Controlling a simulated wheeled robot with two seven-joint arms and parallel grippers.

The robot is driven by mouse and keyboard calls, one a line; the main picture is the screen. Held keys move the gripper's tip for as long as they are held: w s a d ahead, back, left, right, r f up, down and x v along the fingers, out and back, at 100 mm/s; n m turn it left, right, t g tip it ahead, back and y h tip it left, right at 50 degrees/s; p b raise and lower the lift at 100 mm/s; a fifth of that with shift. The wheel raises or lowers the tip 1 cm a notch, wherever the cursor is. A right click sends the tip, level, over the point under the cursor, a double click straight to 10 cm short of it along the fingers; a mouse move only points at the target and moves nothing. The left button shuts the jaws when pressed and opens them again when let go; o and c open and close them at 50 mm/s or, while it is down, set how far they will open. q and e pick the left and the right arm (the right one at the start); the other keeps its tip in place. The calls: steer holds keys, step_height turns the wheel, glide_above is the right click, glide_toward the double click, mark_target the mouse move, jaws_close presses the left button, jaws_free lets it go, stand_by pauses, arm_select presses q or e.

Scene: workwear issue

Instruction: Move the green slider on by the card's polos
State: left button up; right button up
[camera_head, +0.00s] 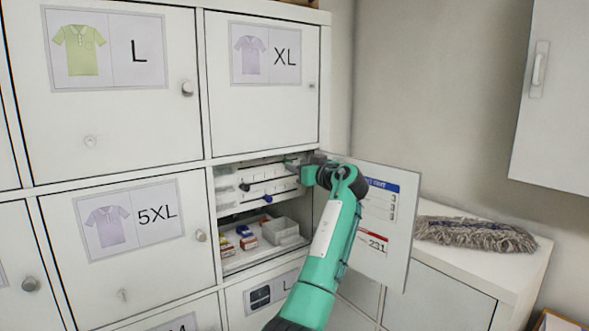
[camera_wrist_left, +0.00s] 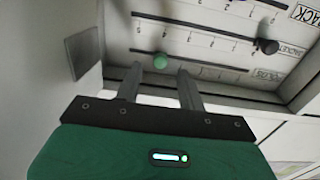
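The green slider knob (camera_wrist_left: 160,61) sits on the rail labelled POLOS (camera_wrist_left: 268,76) of a white slider panel (camera_head: 262,178). My left gripper (camera_head: 291,165) reaches into the open compartment at the panel's upper right. In the left wrist view its fingers (camera_wrist_left: 159,73) are apart, with the knob just beyond and between the tips; contact cannot be told. A black knob (camera_wrist_left: 267,46) is on the JACKETS rail; it also shows in the head view (camera_head: 245,187), above a blue knob (camera_head: 267,199). The card (camera_head: 379,214) on the open door is partly hidden by my arm; its polo line is unreadable.
The open door (camera_head: 396,255) stands right of my left arm. Below the panel are small boxes (camera_head: 247,238) and a grey tray (camera_head: 281,230). Shut locker doors (camera_head: 112,235) with knobs lie left and above. A mop head (camera_head: 475,234) rests on the right cabinet.

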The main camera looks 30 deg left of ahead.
arm_select(q)
steer(key=b+v, duration=0.3)
steer(key=v, duration=0.8)
